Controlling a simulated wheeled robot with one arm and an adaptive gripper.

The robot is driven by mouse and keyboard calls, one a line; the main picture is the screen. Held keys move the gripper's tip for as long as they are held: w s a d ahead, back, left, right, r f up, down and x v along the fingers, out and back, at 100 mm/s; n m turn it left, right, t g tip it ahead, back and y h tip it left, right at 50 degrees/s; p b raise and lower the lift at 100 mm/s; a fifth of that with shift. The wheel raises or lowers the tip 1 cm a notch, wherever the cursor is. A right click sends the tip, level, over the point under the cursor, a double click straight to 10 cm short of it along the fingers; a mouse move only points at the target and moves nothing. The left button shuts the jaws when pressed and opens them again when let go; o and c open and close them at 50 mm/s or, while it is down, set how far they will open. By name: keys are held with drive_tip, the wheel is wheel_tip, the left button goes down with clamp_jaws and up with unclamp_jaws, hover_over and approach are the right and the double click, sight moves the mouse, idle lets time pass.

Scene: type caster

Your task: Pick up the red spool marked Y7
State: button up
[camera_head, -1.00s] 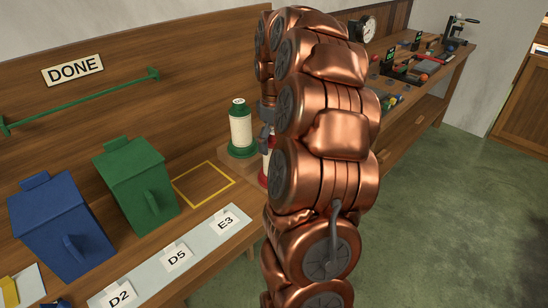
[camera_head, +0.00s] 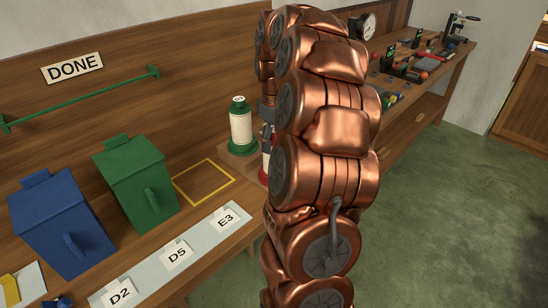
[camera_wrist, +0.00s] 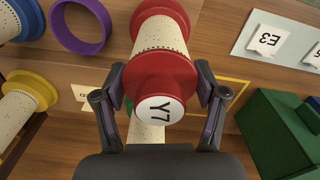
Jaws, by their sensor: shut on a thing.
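The red spool marked Y7 (camera_wrist: 162,72) fills the upper middle of the wrist view, its white round label facing the camera. It has red ends and a cream wound body. My gripper (camera_wrist: 168,90) is shut on its red end, one finger on each side. In the head view only a small part of the red spool (camera_head: 265,172) shows beside my copper arm. My arm hides the rest of it. I cannot tell whether the spool is off its support.
A green spool (camera_head: 240,127) stands close to my gripper on the bench. An empty yellow-outlined square (camera_head: 204,201) lies in front of it. Green (camera_head: 137,182) and blue (camera_head: 62,225) bins stand left. A purple ring (camera_wrist: 80,27) and other spools show in the wrist view.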

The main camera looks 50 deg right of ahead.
drive_tip(key=c, duration=0.5)
drive_tip(key=shift+o, duration=0.2)
